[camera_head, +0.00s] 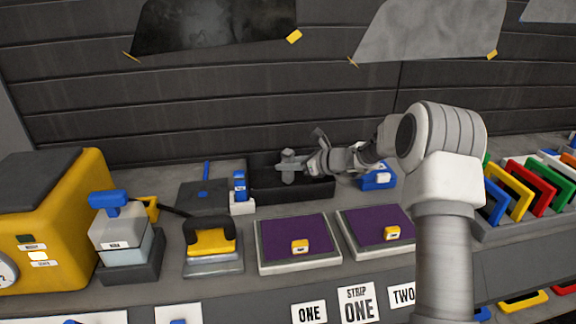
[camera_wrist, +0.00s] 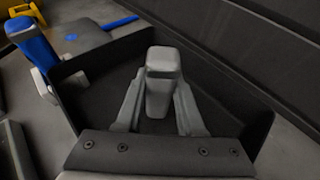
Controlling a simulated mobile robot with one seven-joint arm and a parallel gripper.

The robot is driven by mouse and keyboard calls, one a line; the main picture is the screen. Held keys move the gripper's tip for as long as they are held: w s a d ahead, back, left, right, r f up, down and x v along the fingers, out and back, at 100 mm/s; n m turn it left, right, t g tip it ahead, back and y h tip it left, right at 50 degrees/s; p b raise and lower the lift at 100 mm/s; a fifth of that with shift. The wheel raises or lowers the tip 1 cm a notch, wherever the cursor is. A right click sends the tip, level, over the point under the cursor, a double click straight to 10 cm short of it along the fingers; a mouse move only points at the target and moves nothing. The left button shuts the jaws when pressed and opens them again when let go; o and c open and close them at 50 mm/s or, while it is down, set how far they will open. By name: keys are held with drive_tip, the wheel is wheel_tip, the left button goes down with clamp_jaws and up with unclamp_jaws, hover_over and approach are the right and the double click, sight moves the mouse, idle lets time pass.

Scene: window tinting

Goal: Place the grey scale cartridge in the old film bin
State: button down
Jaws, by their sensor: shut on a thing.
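My gripper (camera_wrist: 158,120) is shut on the grey scale cartridge (camera_wrist: 160,80), a grey block with a wider head and a narrower body. In the head view the cartridge (camera_head: 288,164) shows at the tip of my gripper (camera_head: 305,165). The black open-topped bin (camera_head: 300,193) stands at the back of the bench against the dark wall. In the wrist view the cartridge is over the inside of the bin (camera_wrist: 85,60). I cannot tell whether the cartridge touches the bin's floor.
A blue bottle-like item in a white holder (camera_head: 241,195) stands just left of the bin. A blue item (camera_head: 377,180) stands to its right. Two purple pads (camera_head: 297,240) lie in front. A yellow machine (camera_head: 50,220) and coloured frames (camera_head: 525,190) stand at the sides.

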drive_tip(key=shift+r, duration=0.1)
drive_tip(key=c, duration=1)
unclamp_jaws()
drive_tip(key=shift+f, duration=0.25)
drive_tip(key=o, duration=0.5)
drive_tip(key=shift+r, duration=0.1)
